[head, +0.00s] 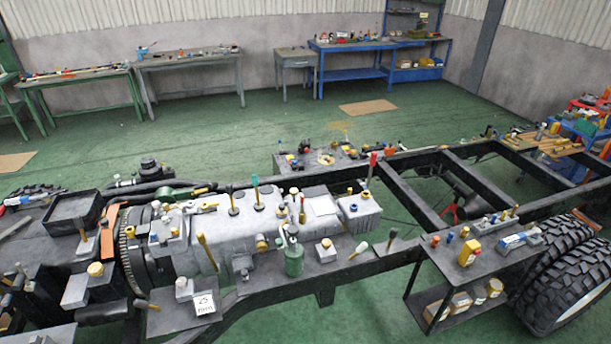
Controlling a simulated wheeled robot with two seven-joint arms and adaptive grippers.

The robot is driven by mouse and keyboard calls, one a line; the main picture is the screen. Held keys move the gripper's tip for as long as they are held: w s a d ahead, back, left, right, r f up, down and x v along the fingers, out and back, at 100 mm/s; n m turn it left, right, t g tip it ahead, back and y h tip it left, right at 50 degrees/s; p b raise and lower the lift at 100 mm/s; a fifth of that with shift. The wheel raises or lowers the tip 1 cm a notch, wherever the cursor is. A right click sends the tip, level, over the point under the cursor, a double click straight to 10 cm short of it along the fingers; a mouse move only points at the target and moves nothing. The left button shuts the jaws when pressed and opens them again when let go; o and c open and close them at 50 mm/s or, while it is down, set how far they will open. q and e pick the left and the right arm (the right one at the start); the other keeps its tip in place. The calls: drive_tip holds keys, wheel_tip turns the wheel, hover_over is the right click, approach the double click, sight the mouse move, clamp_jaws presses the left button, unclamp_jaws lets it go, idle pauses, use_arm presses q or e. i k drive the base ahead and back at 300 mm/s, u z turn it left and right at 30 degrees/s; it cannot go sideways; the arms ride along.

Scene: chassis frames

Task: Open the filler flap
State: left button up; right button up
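I cannot make out a filler flap for certain in the head view. A grey engine and gearbox block (215,235) sits in the black chassis frame (395,190), with several yellow-handled and other small parts on it. A small grey box with a yellow round cap (96,269) is at the left. Another small block with a yellow cap (326,244) stands near the frame's front rail. A green bottle-shaped can (293,258) stands beside it. Neither of my grippers shows in this view.
A black side shelf (440,272) with boxes and jars hangs at the right, near large tyres (567,285). Workbenches (190,63) line the back wall. The green floor (240,125) between is mostly clear.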

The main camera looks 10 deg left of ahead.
sight(281, 209)
drive_tip(key=u, duration=0.2)
drive_tip(key=i, duration=1.05)
drive_tip(key=u, duration=0.35)
